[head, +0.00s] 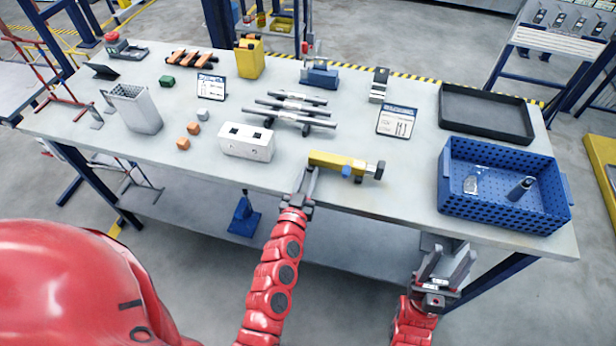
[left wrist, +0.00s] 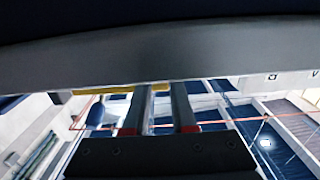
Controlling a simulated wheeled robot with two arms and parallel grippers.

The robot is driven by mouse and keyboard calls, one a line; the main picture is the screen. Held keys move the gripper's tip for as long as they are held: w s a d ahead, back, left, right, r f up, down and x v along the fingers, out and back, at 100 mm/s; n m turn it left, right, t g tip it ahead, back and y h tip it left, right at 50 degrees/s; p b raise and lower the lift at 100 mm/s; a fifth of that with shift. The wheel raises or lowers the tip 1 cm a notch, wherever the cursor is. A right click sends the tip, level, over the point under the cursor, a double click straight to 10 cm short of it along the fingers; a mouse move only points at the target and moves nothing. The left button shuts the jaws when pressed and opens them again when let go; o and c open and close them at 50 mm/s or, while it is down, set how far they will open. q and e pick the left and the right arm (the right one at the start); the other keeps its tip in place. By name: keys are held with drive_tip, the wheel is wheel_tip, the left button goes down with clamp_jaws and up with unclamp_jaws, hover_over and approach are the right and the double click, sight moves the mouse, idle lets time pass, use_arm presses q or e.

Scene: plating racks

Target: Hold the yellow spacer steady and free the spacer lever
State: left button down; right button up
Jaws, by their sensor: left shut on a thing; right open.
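The yellow spacer (head: 328,159) lies near the table's front edge, with a blue piece (head: 346,171) on its front side. A grey block and a dark upright part (head: 380,170) are at its right end; I cannot tell for certain which part is the lever. My left gripper (head: 309,170) is shut on the spacer's left end, reaching in from the front edge. In the left wrist view, a thin yellow strip (left wrist: 105,91) shows by the gripper's fingers (left wrist: 160,108); a grey surface hides the rest. My right gripper (head: 447,265) is open and empty, in front of the table edge, below the blue crate.
A blue perforated crate (head: 505,211) with two small items stands at the right, a black tray (head: 488,93) behind it. A white block (head: 232,150) sits left of the spacer, grey rods (head: 295,107) behind. Bare tabletop lies between spacer and crate.

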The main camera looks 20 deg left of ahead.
use_arm(q)
drive_tip(key=shift+f+b, duration=0.5)
idle(0.3)
drive_tip(key=c, duration=0.8)
unclamp_jaws()
drive_tip(key=shift+o, duration=0.2)
clamp_jaws()
idle(1.4)
